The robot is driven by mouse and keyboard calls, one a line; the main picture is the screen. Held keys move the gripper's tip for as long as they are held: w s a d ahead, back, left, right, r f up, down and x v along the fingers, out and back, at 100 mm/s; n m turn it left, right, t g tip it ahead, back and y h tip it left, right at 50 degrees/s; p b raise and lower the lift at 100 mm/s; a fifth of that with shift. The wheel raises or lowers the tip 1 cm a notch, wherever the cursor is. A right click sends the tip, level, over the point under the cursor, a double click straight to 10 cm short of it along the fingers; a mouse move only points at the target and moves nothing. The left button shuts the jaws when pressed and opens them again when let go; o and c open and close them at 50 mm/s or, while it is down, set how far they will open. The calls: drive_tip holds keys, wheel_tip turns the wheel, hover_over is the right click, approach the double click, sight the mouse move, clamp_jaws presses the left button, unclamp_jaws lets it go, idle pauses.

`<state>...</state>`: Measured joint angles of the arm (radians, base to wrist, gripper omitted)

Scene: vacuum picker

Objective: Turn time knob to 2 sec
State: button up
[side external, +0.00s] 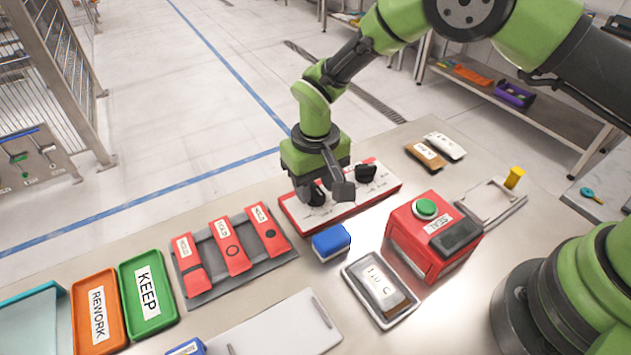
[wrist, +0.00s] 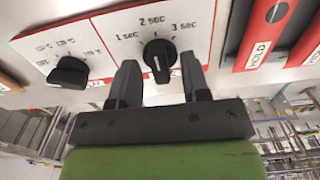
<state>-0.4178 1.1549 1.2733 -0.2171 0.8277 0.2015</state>
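The time knob (wrist: 160,58) is a black round knob on a red-edged white panel (wrist: 108,38), below the printed labels 1 sec, 2 sec and 3 sec. A short white line shows on its face, nearly upright in the wrist view; I cannot tell which label it marks. My gripper (wrist: 158,60) is open, with one fingertip on each side of the knob and a visible gap at both sides. In the side external view, my gripper (side external: 328,188) is over the left end of the panel (side external: 349,201) and partly hides the knob there.
A second black knob (wrist: 68,72) with its own scale is on the same panel. A blue block (side external: 331,242) and a red seal box (side external: 432,238) with a green button stand close in front of the panel.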

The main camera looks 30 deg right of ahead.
wheel_tip(320, 180, up, 10)
idle(0.6)
wheel_tip(320, 180, up, 8)
drive_tip(key=f+t, duration=0.1)
hover_over(316, 188)
drive_tip(key=s+d, duration=0.1)
drive_tip(key=d, duration=0.2)
drive_tip(key=s+d+r+m+t+y, duration=0.2)
drive_tip(key=s+d+r, duration=0.35)
drive_tip(key=r, duration=0.25)
drive_tip(key=s+d+r+m+t, duration=0.1)
drive_tip(key=s+d+t, duration=0.1)
drive_tip(key=s, duration=0.5)
drive_tip(key=s+d+r+m+t, duration=0.1)
drive_tip(key=s+d+r+t, duration=0.1)
drive_tip(key=s, duration=0.6)
drive_tip(key=shift+s+d, duration=0.15)
drive_tip(key=shift+d, duration=0.3)
